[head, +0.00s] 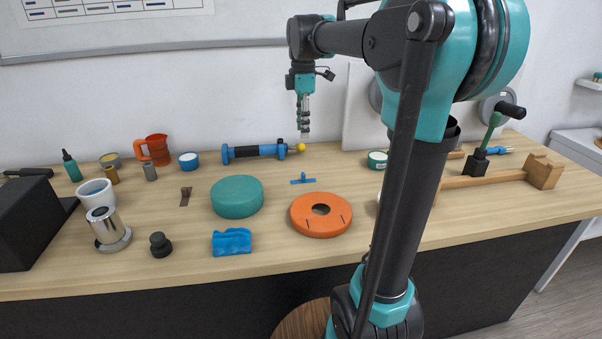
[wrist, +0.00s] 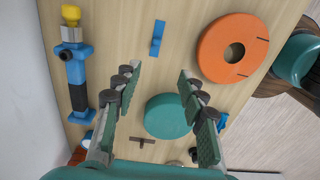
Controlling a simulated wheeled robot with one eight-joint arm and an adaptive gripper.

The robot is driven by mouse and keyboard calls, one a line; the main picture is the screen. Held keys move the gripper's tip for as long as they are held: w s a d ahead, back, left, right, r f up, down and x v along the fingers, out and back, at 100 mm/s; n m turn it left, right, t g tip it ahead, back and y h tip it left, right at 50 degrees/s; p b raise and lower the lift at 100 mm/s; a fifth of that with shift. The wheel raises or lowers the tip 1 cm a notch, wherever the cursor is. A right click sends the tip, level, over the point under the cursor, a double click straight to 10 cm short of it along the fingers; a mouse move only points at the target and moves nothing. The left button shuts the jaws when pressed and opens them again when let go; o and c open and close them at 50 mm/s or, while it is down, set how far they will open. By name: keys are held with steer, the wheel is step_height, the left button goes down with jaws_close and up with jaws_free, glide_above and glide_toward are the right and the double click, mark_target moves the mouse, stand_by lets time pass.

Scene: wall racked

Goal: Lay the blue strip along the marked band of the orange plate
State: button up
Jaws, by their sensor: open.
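The blue strip (head: 303,179) lies flat on the wooden bench, behind the orange plate, with a small raised part near its middle. It also shows in the wrist view (wrist: 157,38). The orange plate (head: 331,228) is a round disc with a dark central hole. It also shows in the wrist view (wrist: 213,50). Two short dark marks show on its top near the rim. My gripper (head: 304,133) is high above the back of the bench, pointing down, apart from the strip. In the wrist view its fingers (wrist: 157,82) are spread and empty.
A green round block (head: 237,196) stands left of the plate, a blue wavy block (head: 232,242) in front of it. A blue tool with a yellow tip (head: 260,151) lies behind the strip. A wooden mallet (head: 500,178) lies right. Bare bench surrounds the strip.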

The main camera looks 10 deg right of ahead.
glide_above(303, 173)
steer(key=f, duration=1.1)
steer(key=shift+s+a+f, duration=0.1)
steer(key=shift+s+f, duration=0.15)
steer(key=shift+f, duration=0.15)
steer(key=shift+w+f, duration=0.2)
steer(key=shift+f, duration=1.15)
steer(key=shift+w+f, duration=0.15)
steer(key=shift+f, duration=1.15)
jaws_close()
